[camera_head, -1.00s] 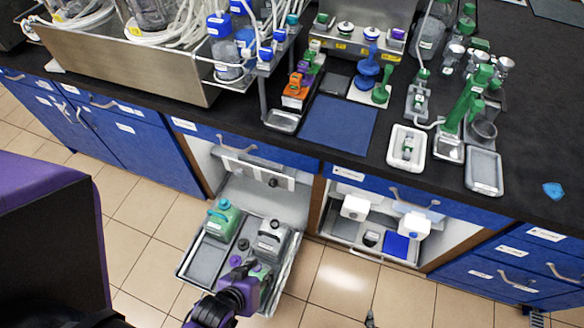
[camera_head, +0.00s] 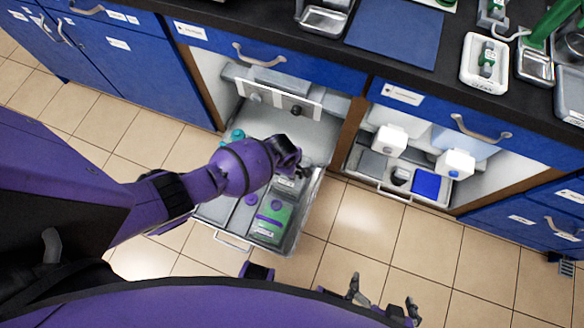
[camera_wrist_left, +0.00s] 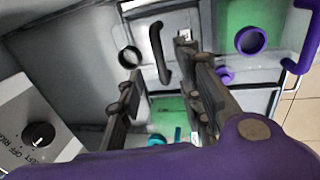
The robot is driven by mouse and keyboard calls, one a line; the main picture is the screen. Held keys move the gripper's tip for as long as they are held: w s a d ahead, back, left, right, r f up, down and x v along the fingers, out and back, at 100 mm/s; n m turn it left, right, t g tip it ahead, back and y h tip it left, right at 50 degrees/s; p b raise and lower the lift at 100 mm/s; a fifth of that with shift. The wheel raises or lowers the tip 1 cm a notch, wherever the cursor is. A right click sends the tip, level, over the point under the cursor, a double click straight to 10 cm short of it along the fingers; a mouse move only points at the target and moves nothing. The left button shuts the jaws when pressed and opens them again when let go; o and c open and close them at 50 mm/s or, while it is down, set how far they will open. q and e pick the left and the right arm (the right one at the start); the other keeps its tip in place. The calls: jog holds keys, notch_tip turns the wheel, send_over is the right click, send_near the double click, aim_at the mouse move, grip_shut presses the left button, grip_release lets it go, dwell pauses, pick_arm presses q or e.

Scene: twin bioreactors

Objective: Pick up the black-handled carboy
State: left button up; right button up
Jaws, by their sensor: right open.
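The black-handled carboy (camera_head: 288,186) is grey-white and stands in the pull-out tray, mostly hidden in the head view by my left gripper (camera_head: 292,160). In the left wrist view, its black handle (camera_wrist_left: 160,54) and black neck ring (camera_wrist_left: 130,57) show just beyond my left gripper (camera_wrist_left: 168,92). The left fingers are apart, with the handle ahead of the gap and nothing held. Contact with the carboy cannot be told. My right gripper (camera_head: 385,297) is open and empty at the bottom of the head view, away from the tray.
A purple-capped carboy (camera_head: 270,220) with green contents stands at the tray's front, and a teal-capped one (camera_head: 236,135) at its back left. The tray rim (camera_head: 232,244) surrounds them. A label panel with black knobs (camera_head: 296,110) is behind. A second cabinet tray (camera_head: 415,193) lies right.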

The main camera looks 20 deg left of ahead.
pick_arm(q)
jog(key=f+b, duration=0.1)
jog(key=f, duration=0.1)
jog(key=f+b, duration=0.1)
jog(key=f, duration=0.1)
jog(key=w+f+b, duration=0.1)
jog(key=f, duration=0.1)
jog(key=shift+w+f, duration=0.1)
jog(key=shift+c, duration=0.6)
grip_shut()
pick_arm(e)
jog(key=f, duration=0.2)
jog(key=s+f, duration=0.1)
jog(key=shift+s+a+f, duration=0.1)
jog(key=shift+a, duration=0.25)
jog(key=shift+s+f, duration=0.1)
